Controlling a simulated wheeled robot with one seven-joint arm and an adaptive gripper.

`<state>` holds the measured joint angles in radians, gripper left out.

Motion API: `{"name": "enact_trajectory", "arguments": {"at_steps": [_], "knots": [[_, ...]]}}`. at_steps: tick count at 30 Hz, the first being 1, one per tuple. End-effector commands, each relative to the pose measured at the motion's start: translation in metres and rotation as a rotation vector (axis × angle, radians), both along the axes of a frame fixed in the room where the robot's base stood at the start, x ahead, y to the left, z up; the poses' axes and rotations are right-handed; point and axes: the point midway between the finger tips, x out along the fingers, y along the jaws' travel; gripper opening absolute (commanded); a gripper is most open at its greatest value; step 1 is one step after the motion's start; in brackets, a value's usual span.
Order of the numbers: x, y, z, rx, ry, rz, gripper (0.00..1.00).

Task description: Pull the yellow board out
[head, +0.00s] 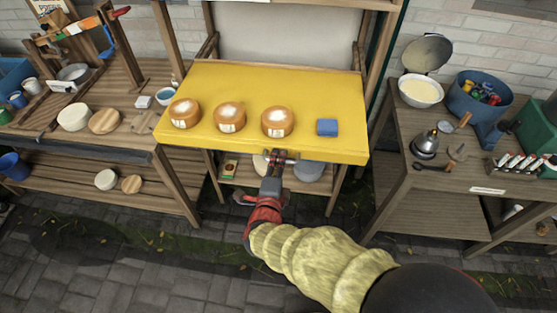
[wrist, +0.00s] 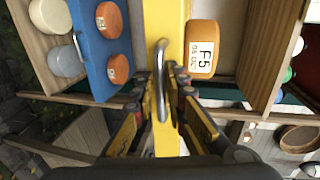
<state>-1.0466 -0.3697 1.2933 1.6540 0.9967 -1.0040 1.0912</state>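The yellow board (head: 280,90) lies flat on the middle shelf unit, its front edge facing me. Three orange round pieces with pale tops and labels (head: 230,116) and a blue block (head: 327,127) stand on it. In the wrist view, the board's yellow front edge (wrist: 166,20) runs down the picture and carries a curved metal handle (wrist: 162,62). My gripper (head: 280,158) is at the front edge, right of the middle orange piece. In the wrist view my gripper (wrist: 163,96) has its fingers apart, one on each side of the handle, with gaps visible.
A blue board (wrist: 84,40) with orange round pieces shows beside the yellow edge in the wrist view. Wooden tables stand left (head: 100,90) and right (head: 400,130), crowded with bowls and tools. The paved floor (head: 130,270) in front is open.

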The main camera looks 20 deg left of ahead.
Motion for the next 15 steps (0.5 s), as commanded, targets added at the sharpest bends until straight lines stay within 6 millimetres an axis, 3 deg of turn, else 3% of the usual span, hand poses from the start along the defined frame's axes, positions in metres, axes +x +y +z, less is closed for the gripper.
{"name": "enact_trajectory", "arguments": {"at_steps": [9, 15], "knots": [[-0.0003, -0.0001, 0.0, 0.0, 0.0, 0.0, 0.0], [-0.0003, -0.0002, -0.0003, 0.0, 0.0, 0.0, 0.0]]}}
